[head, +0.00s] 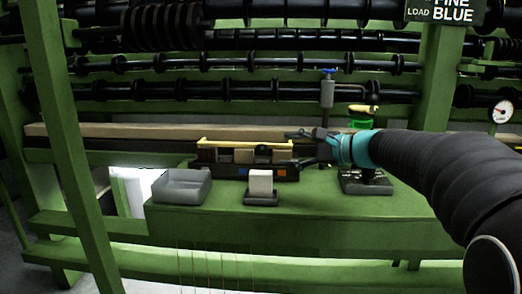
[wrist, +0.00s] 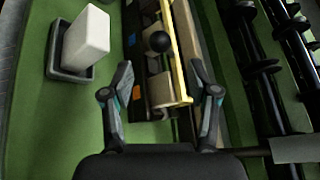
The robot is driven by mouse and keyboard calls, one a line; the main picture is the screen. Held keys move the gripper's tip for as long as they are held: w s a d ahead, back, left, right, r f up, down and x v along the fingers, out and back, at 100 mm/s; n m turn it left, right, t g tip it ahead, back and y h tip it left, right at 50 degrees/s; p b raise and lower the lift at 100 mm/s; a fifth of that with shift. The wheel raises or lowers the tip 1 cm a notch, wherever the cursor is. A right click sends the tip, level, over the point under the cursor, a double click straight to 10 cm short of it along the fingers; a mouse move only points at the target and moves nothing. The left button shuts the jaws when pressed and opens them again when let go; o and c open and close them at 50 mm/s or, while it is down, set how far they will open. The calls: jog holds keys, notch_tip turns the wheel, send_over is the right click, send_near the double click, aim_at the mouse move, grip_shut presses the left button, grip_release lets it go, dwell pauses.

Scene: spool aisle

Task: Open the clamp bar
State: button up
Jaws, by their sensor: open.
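The clamp bar (head: 235,143) is a yellow bar lying along the top of a dark holder (head: 285,172) on the green bench, over several pale and brown blocks. It also shows in the wrist view (wrist: 179,66), running lengthwise. A round black knob (wrist: 157,41) sits at the bar; it shows in the head view too (head: 263,149). My gripper (head: 302,148) is at the right end of the holder. In the wrist view my gripper (wrist: 162,78) is open, with one finger on each side of the holder and bar. I see nothing held. Contact with the bar cannot be told.
A white block (head: 260,182) stands on a small dark tray (head: 261,199) in front of the holder. A grey bin (head: 182,187) is at the left. A dark base (head: 366,184) stands under my arm at the right. Black spool rollers (head: 200,90) fill the back.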

aim_at(266, 149)
jog(key=x, duration=0.9)
jog(key=shift+w+a+p, duration=0.15)
jog(key=shift+a+p, duration=0.05)
jog(key=shift+p, duration=0.1)
grip_shut()
